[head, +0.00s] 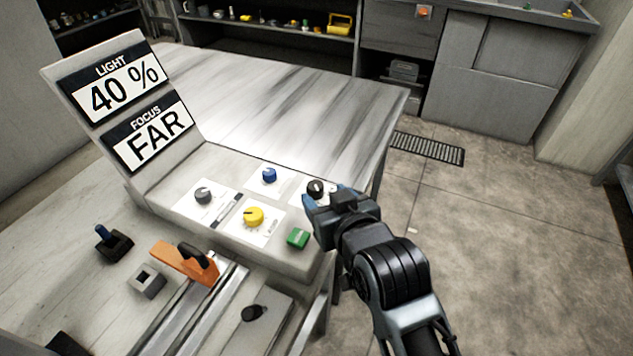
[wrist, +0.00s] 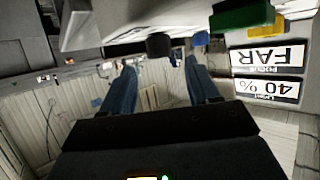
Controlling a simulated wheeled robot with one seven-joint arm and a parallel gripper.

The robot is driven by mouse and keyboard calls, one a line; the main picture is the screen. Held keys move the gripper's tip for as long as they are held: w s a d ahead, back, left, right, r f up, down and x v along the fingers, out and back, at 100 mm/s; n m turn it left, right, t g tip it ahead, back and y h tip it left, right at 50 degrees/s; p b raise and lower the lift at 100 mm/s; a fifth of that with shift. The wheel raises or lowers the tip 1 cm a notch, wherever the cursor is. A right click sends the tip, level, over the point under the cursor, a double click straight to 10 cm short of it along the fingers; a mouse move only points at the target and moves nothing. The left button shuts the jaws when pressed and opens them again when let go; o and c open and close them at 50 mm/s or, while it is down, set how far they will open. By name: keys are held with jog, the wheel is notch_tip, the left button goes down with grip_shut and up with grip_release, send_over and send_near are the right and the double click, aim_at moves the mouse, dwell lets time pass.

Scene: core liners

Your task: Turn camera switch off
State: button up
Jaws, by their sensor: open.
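A sloped grey control panel (head: 170,180) carries several knobs on white plates. The black knob (head: 317,187) at its right end is partly hidden behind my gripper (head: 328,208); I cannot read which control is the camera switch. My gripper is open and empty, at the panel's right edge beside this knob. In the wrist view, my two blue fingers (wrist: 163,88) are spread apart, and the black knob (wrist: 160,46) appears above the gap between them. I see no clear contact.
A grey knob (head: 203,195), blue knob (head: 269,175), yellow knob (head: 254,216) and green block (head: 298,238) sit on the panel. Displays read LIGHT 40 % (head: 118,88) and FOCUS FAR (head: 150,135). An orange-handled slide (head: 185,262) stands in front. Floor at right is clear.

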aim_at(317, 188)
jog(key=x, duration=0.6)
jog(key=shift+w+a+f, duration=0.15)
jog(key=shift+w, duration=0.1)
jog(key=c, duration=1)
jog(key=shift+o, duration=0.2)
